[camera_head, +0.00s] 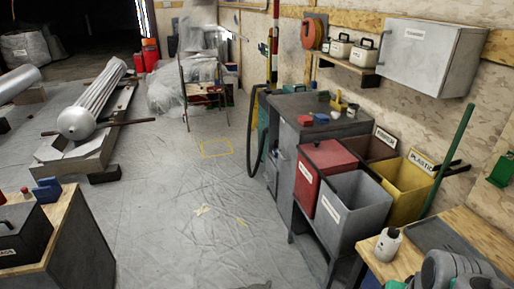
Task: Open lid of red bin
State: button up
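The red bin (306,184) stands right of centre, with a white label on its front. Its red lid (328,156) looks shut, lying flat over the top. A grey bin (335,229) stands close on its near right side and a dark workbench unit on its far left side.
The grey bin, a yellow bin (396,208) and a brown bin (372,148) are open. A green pole (447,160) leans by the yellow bin. A wooden bench (478,232) fills the lower right, another (58,236) the lower left. The sheeted floor (200,215) between is mostly clear.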

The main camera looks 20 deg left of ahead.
aim_at(326, 154)
jog(key=u, duration=0.95)
jog(key=i, duration=0.5)
jog(key=u, duration=0.45)
jog(key=i, duration=2.75)
jog(key=z, duration=0.4)
